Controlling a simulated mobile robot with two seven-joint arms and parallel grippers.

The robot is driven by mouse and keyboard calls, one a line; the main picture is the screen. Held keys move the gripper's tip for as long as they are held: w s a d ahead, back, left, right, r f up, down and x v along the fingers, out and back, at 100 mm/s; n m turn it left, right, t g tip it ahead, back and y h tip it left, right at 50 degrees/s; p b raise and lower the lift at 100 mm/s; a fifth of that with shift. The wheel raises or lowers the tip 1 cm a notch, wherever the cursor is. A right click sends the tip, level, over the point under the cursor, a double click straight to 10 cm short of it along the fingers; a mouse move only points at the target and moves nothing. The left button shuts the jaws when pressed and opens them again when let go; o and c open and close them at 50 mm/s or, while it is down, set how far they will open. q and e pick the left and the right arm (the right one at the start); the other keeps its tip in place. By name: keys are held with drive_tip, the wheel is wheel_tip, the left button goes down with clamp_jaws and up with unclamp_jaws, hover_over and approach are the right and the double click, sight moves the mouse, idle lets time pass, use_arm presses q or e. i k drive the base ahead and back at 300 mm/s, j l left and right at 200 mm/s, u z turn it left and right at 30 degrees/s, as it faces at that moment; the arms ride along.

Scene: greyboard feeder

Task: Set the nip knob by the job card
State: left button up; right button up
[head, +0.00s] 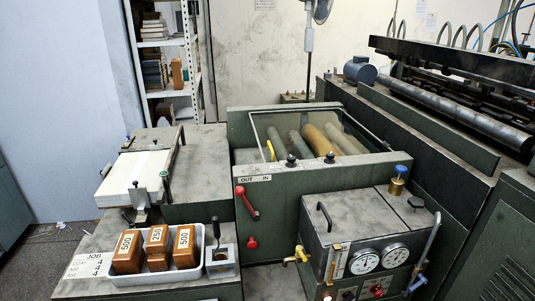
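The job card (88,266) lies flat at the front left of the bench, left of the white tray. "JOB" and a 4 can be made out on it; the smaller words are hard to read. Two black knobs, the left one (291,160) and the right one (329,157), stand on the front rim of the green roller unit (310,205). I cannot tell which knob is the nip knob, and no knob setting is readable. Neither of my grippers is in view.
A white tray (197,268) holds brown weights marked 500, 250 and 500. A red-handled lever (246,203) hangs under the OUT/IN label. A box with two dial gauges (364,261) and a yellow valve (297,256) stands front right. A paper stack (133,178) is at left.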

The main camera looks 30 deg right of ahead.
sight(291, 159)
drive_tip(key=z, duration=1.15)
